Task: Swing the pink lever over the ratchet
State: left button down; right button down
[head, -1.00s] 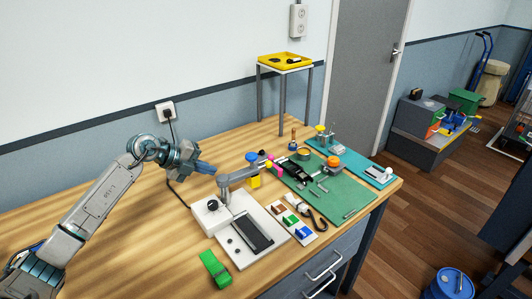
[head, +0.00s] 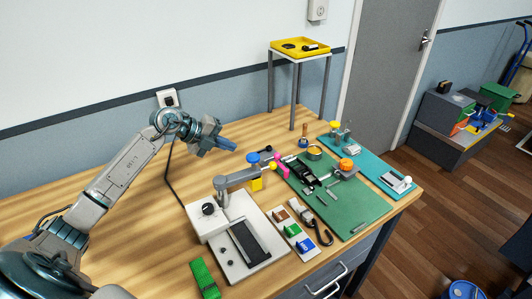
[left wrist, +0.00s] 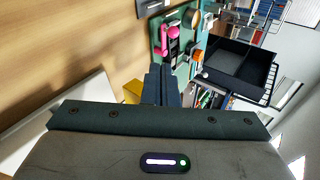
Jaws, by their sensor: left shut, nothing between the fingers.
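The pink lever (head: 281,160) stands at the left end of a black ratchet piece (head: 301,171) on the green mat, near the middle of the bench. In the left wrist view the pink lever (left wrist: 158,38) shows just beyond the fingertips, with a gap apparent. My left gripper (head: 230,145) is shut and empty, above the wood to the left of the lever. Its closed dark fingers (left wrist: 160,84) point toward the lever in the left wrist view. My right gripper is not in view.
A grey device with an arm (head: 235,180) and a blue-and-yellow part (head: 255,170) stands between my left arm and the mat. The green mat (head: 345,206) also bears an orange knob (head: 346,164). A yellow tray (head: 300,47) stands on a stool behind. The left bench is clear.

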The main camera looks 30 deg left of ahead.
pick_arm(q)
jog(key=p, duration=0.3)
send_near(281, 165)
jog(key=shift+w+a+f, duration=0.2)
jog(key=shift+w+a, duration=0.05)
jog(key=shift+a, duration=0.25)
jog(key=shift+w+a+f, duration=0.2)
jog(key=shift+w+a, duration=0.1)
jog(key=shift+a, duration=0.15)
jog(key=w+d+p, duration=0.1)
jog(key=w+d+f, duration=0.1)
jog(key=shift+w+d+p, duration=0.15)
jog(key=shift+w+p, duration=0.15)
jog(key=shift+p, duration=0.05)
jog(key=shift+w+d, duration=0.15)
jog(key=shift+f, duration=0.1)
